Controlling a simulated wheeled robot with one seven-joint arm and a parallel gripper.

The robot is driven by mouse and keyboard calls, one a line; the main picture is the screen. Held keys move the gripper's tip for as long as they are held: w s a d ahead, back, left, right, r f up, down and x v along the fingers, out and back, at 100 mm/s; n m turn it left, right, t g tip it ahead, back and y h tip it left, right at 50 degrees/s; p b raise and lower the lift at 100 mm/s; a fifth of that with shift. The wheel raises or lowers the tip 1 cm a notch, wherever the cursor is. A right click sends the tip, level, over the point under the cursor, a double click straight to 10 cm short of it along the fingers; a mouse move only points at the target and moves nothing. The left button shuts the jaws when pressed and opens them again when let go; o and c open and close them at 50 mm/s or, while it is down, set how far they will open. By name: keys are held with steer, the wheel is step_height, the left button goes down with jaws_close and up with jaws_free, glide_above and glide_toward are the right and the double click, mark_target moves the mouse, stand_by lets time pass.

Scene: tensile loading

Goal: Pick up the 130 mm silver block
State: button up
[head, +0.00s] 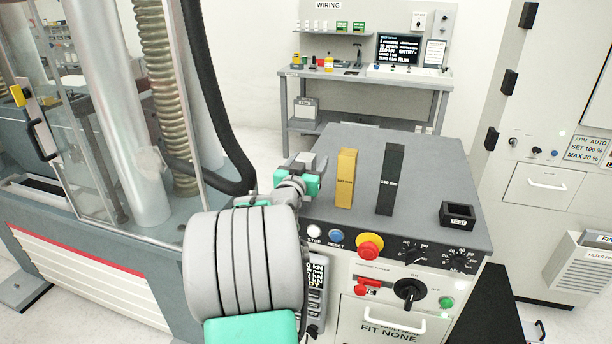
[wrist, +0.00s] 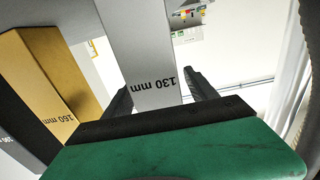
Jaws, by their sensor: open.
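The silver block (wrist: 150,50), marked 130 mm, stands between the two dark fingers of my gripper (wrist: 160,92) in the wrist view. The fingers are open, one on each side of it, and the label reads upside down there. In the head view my gripper (head: 302,178) is at the left end of the grey console top. The silver block's top (head: 312,159) shows there just behind the green finger mounts, and its lower part is hidden. I cannot tell whether either finger touches the block.
A gold block (head: 346,178) marked 160 mm and a taller black block (head: 390,180) stand upright to the right on the console top (head: 435,165). A small black tray (head: 458,215) sits at the right. A clear-walled machine (head: 120,120) stands close on the left.

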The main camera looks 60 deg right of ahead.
steer(key=shift+c, duration=0.6)
jaws_close()
steer(key=shift+r, duration=0.15)
